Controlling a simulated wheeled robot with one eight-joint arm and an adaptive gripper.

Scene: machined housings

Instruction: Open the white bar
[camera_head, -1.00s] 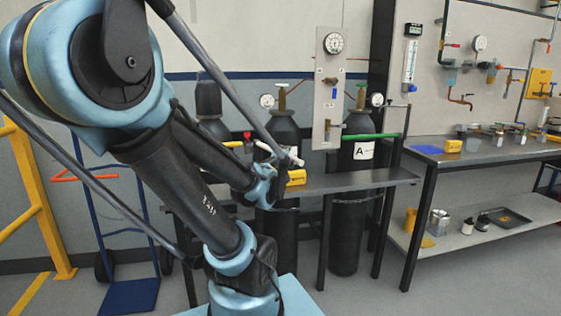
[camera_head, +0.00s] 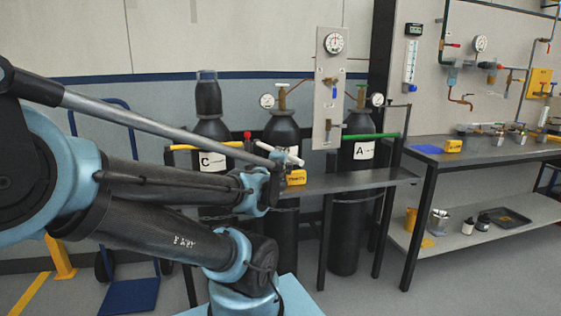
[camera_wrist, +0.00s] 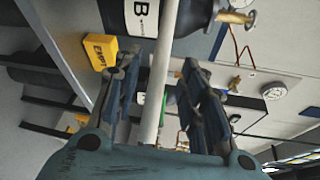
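The white bar (camera_head: 292,156) shows in the head view in front of the middle gas cylinder (camera_head: 283,132), angled toward the lower right. My gripper (camera_head: 276,165) is close to it there, partly covered by my arm. In the wrist view the white bar (camera_wrist: 158,85) runs lengthwise between the two dark fingers of my gripper (camera_wrist: 160,85). The fingers stand apart, one on each side of the bar, with visible gaps. The cylinder's "B" label (camera_wrist: 142,16) shows behind the bar. The bar's near end is hidden at the palm.
A yellow block (camera_head: 297,177) sits on the narrow shelf (camera_head: 345,183) close to my gripper. A yellow bar (camera_head: 207,145) crosses cylinder C at left, and a green bar (camera_head: 372,136) crosses cylinder A at right. A gauge panel (camera_head: 328,90) stands between cylinders.

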